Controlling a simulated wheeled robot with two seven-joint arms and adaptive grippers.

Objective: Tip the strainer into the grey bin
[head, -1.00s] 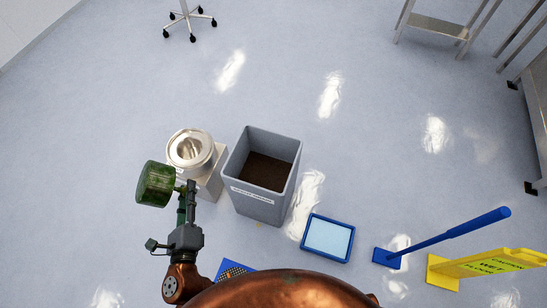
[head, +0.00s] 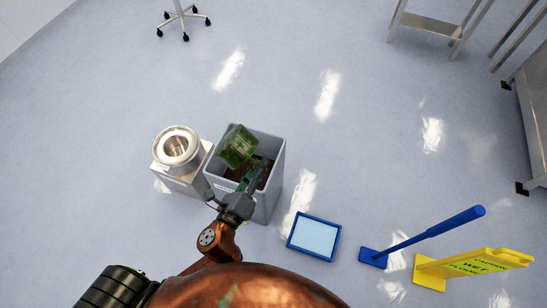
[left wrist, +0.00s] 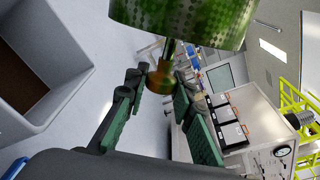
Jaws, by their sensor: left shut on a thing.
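The strainer (head: 238,146) is a green mesh cylinder. In the head view it overlaps the back left part of the grey bin (head: 266,206) and looks tilted. The bin is an open-topped box with dark brown contents. My left gripper (head: 251,179) appears over the bin's mouth, shut on the strainer's stem. In the left wrist view the strainer (left wrist: 180,20) is at the top, its stem between the fingers (left wrist: 163,82). The bin's wall (left wrist: 66,35) shows at left there. The strainer's inside is hidden. My right gripper is not in view.
A round metal vessel (head: 177,148) on a pale box stands close left of the bin. A blue-framed tray (head: 314,237), a blue long-handled tool (head: 425,237) and a yellow wet-floor sign (head: 470,265) lie to the right. The floor behind the bin is clear.

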